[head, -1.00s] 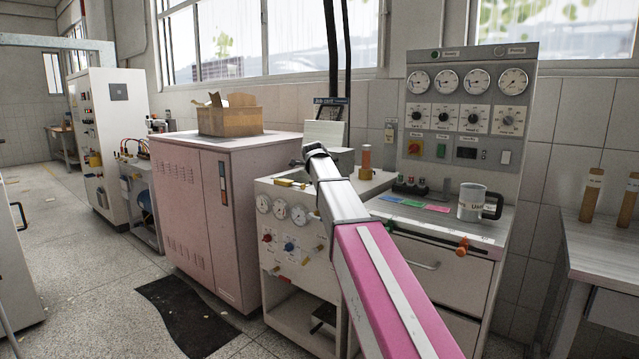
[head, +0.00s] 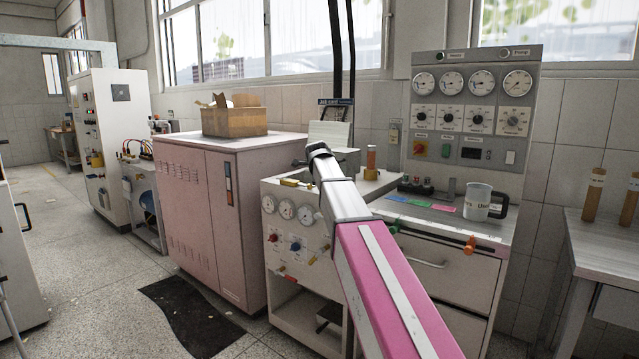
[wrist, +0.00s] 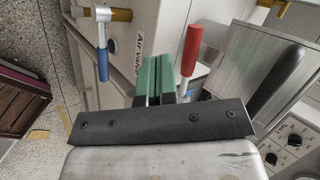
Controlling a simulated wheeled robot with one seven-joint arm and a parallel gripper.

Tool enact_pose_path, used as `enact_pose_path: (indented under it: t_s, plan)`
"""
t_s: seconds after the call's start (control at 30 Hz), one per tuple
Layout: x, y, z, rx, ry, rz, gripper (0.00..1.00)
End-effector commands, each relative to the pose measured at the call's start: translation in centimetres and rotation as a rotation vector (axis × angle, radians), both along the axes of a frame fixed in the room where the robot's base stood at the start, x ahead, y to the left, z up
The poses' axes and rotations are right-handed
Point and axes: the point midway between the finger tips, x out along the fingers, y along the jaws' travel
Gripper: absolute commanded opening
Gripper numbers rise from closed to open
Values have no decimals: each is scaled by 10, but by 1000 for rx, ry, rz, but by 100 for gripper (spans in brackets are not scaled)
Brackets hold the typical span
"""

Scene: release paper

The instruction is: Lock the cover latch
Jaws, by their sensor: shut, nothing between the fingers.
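I cannot pick out the cover latch for certain in either view. In the wrist view my gripper (wrist: 155,62) has two green fingers with black bases, side by side and shut, with nothing seen between them. A red-handled lever (wrist: 191,50) stands just right of the fingers, and a blue-handled lever (wrist: 102,48) is to their left, beside a panel lettered "Air valve". A grey metal plate with a black handle (wrist: 277,80) lies to the right. In the head view my pink and silver arm reaches over the small valve cabinet (head: 285,250); the fingers cannot be made out there.
A pink cabinet (head: 205,215) carrying a cardboard box (head: 234,121) stands left of the arm. To the right, a bench holds a grey mug (head: 477,202) and a gauge panel (head: 474,105); an orange knob (head: 469,245) is on its front edge.

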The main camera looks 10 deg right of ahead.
Motion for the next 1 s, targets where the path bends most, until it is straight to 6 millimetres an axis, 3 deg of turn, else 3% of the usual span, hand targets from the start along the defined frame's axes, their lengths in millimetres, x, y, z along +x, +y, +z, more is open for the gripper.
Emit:
enact_pose_path:
  t_s: [0.6,1.0]
  plan:
    - [-51,32,68,0,0,-1,0]
    - [-55,36,75,0,1,-1,0]
